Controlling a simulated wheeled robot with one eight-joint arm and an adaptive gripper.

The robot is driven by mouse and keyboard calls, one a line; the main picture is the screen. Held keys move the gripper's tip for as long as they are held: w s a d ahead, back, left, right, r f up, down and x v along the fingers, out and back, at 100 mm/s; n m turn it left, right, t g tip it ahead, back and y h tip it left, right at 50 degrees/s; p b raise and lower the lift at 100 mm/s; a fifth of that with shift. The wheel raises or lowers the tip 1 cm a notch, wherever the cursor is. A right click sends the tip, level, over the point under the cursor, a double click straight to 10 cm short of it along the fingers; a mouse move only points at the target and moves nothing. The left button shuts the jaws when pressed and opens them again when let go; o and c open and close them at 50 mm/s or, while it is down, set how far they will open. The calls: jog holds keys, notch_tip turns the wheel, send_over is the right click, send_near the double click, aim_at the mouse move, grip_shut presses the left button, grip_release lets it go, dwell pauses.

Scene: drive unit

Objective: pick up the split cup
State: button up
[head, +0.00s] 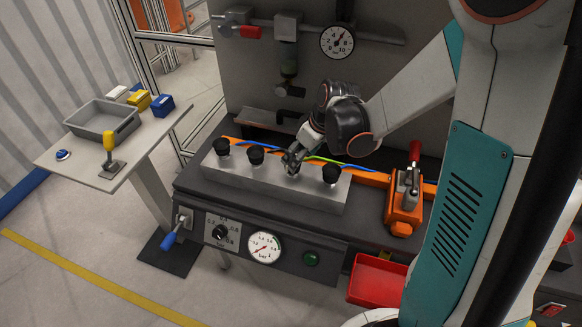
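Several black cups stand in a row on a silver metal block (262,188) on the bench. One cup (221,146) is at the left end, another (256,155) is beside it, and one (331,174) is at the right end. My gripper (291,166) points down at the third position, between the second cup and the right-end cup. Its fingers hide most of what stands there. I cannot tell whether they touch or hold a cup. No split is visible at this size, so I cannot tell which cup is split.
An orange clamp unit with a red handle (406,196) stands right of the block. A red bin (377,280) is below it. At left, a side table (70,160) holds a grey tray (104,128), small boxes and a yellow-handled tool (109,152). Pipes and a gauge (337,42) are behind.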

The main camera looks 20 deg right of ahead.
jog(key=b+x, duration=0.3)
jog(key=x, duration=0.5)
jog(key=shift+w+f, duration=0.15)
jog(key=c, duration=1.2)
jog(key=shift+c, duration=0.2)
